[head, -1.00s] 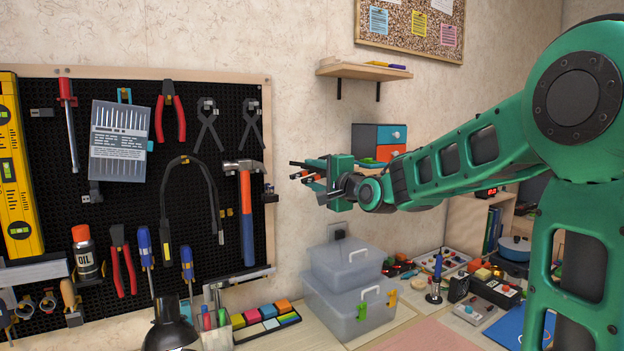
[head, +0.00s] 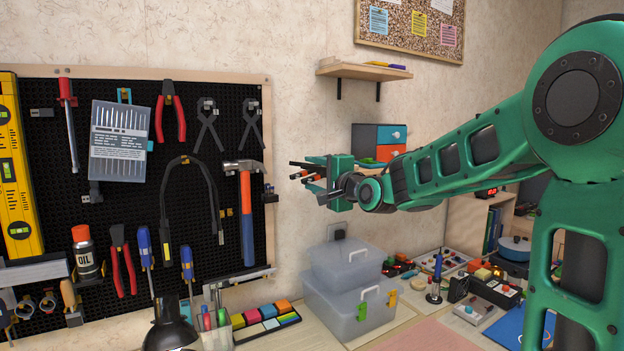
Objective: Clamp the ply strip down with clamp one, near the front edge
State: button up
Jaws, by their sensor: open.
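My gripper (head: 308,172) is held up in the air, pointing left, in front of the wall to the right of the pegboard. It is open, and I see nothing between its fingers. I cannot make out a ply strip in the head view. Two grey clamp-like tools (head: 207,125) and (head: 250,124) hang at the top right of the pegboard; I cannot tell whether either is clamp one. My gripper is well apart from both, to their right and lower.
The pegboard (head: 120,205) holds a hammer (head: 247,210), pliers and screwdrivers. Stacked clear boxes (head: 345,290) stand on the bench below my gripper. A small shelf (head: 362,70) is above it. A black lamp (head: 170,332) stands at the front. Bench clutter lies to the right.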

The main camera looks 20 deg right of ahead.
jog(key=o, duration=0.6)
jog(key=shift+c, duration=0.2)
jog(key=s+d, duration=0.2)
jog(key=s, duration=0.9)
jog(key=s+d+f+n+g+h, duration=0.25)
jog(key=s+d+f+g, duration=0.2)
jog(key=s+f, duration=0.4)
jog(key=s+d+f+n+g+h, duration=0.1)
jog(key=s+d+f+n+g, duration=0.3)
jog(key=f, duration=0.7)
jog(key=s+d+f+n+g, duration=0.1)
jog(key=s+f+g, duration=0.3)
jog(key=s, duration=0.8)
jog(key=s+f+n+g, duration=0.1)
jog(key=s+f+g, duration=0.4)
jog(key=s, duration=0.8)
jog(key=shift+s+d+n, duration=0.3)
jog(key=shift+d+n, duration=0.05)
jog(key=shift+d, duration=0.05)
